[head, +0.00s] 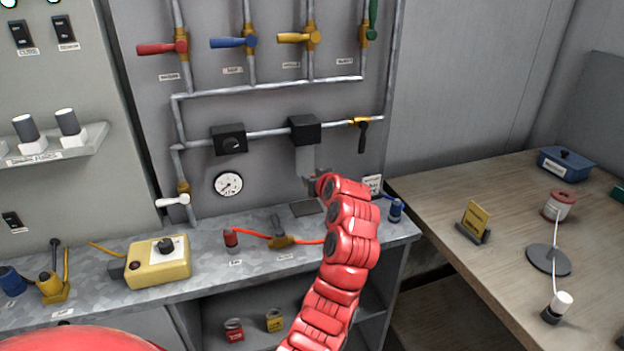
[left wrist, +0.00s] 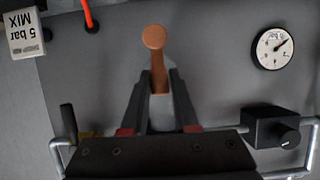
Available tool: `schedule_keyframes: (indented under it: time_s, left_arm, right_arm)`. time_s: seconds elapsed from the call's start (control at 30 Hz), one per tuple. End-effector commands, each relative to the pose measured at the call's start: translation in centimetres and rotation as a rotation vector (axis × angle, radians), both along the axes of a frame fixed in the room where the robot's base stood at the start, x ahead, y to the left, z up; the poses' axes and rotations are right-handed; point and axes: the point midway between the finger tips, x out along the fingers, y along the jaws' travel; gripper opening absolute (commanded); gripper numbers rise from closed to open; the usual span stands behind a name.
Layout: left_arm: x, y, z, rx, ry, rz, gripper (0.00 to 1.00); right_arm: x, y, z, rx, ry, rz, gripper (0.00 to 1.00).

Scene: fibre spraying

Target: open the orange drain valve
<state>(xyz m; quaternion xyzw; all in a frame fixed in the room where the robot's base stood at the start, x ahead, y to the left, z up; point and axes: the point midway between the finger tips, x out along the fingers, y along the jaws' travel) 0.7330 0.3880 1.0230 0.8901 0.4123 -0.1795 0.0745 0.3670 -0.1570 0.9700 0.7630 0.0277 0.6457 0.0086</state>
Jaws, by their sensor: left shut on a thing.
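In the left wrist view, an orange-brown lever with a rounded end (left wrist: 154,38), which looks like the orange drain valve's handle, stands between the fingers of my left gripper (left wrist: 161,80). The fingers are closed on its stem and the round end sticks out past their tips. In the head view my left gripper (head: 311,182) is at the wall panel below a black box, largely hidden by my red arm. The orange valve cannot be made out there. My right gripper is not in view.
Above are pipes with red (head: 158,48), blue (head: 230,42) and yellow (head: 294,38) valve levers. A gauge (head: 228,184) is left of the gripper. A yellow control box (head: 158,262) and an orange hose (head: 250,233) are on the metal bench. A wooden table (head: 470,270) stands right.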

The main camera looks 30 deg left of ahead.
Motion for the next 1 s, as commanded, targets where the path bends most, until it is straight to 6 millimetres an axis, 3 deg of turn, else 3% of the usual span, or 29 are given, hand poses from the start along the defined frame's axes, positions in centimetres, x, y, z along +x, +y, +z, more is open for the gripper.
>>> schedule_keyframes:
  time_s: [0.2, 0.23, 0.37, 0.77, 1.0]
  left_arm:
    - [0.0, -0.1, -0.5, -0.005, 0.009, -0.001, 0.0]
    - [0.0, -0.1, -0.5, -0.005, 0.009, -0.001, 0.33]
    - [0.0, -0.1, -0.4, -0.004, 0.006, -0.001, 0.56]
    - [-0.4, -0.5, 0.1, -0.002, 0.0, -0.001, 0.57]
    - [-3.2, -4.2, 2.0, 0.0, -0.006, -0.007, 0.57]
  right_arm:
    - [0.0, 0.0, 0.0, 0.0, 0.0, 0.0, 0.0]
    - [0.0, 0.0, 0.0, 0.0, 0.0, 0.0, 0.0]
    - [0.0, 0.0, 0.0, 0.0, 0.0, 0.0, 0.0]
    - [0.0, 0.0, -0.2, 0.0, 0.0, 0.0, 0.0]
    - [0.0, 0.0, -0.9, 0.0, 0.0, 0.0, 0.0]
